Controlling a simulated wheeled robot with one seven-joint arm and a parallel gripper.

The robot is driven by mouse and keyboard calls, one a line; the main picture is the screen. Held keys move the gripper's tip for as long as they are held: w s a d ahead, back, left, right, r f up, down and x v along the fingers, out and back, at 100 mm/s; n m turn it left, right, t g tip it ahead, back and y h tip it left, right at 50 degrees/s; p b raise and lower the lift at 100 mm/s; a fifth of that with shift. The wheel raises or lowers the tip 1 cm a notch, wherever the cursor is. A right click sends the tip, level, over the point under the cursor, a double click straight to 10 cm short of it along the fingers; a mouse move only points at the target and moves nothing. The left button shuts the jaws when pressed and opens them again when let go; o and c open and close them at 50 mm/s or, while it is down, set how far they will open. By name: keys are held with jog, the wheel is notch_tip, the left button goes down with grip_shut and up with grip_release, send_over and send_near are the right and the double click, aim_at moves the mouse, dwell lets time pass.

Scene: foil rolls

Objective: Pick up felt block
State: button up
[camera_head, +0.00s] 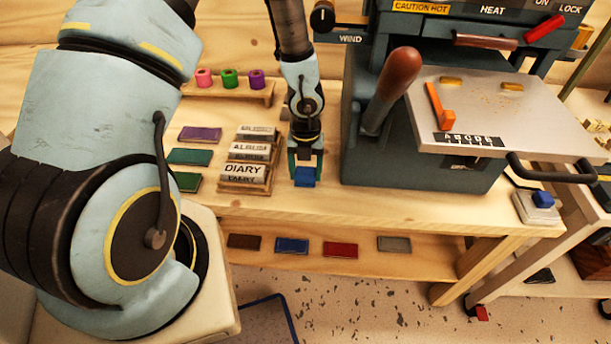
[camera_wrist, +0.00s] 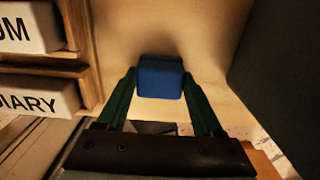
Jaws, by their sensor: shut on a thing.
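The felt block (camera_head: 304,177) appears as a small blue block at the front of the wooden bench, right of the DIARY block. My gripper (camera_head: 305,168) points down over it, with its green fingers on either side. In the wrist view, the blue block (camera_wrist: 160,79) sits between the two green fingertips (camera_wrist: 159,88), and my gripper is shut on it. I cannot tell if the block still touches the bench.
The wooden rack with labelled blocks (camera_head: 242,173) stands close on the left of my gripper. The large grey press (camera_head: 425,150) with its brown-handled lever (camera_head: 390,90) stands close on the right. Coloured foil pieces lie at left and on the lower shelf (camera_head: 340,250).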

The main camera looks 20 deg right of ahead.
aim_at(305, 171)
jog(key=shift+r, duration=0.1)
notch_tip(305, 171, up, 10)
jog(key=shift+f+p, duration=0.1)
jog(key=shift+p, duration=0.5)
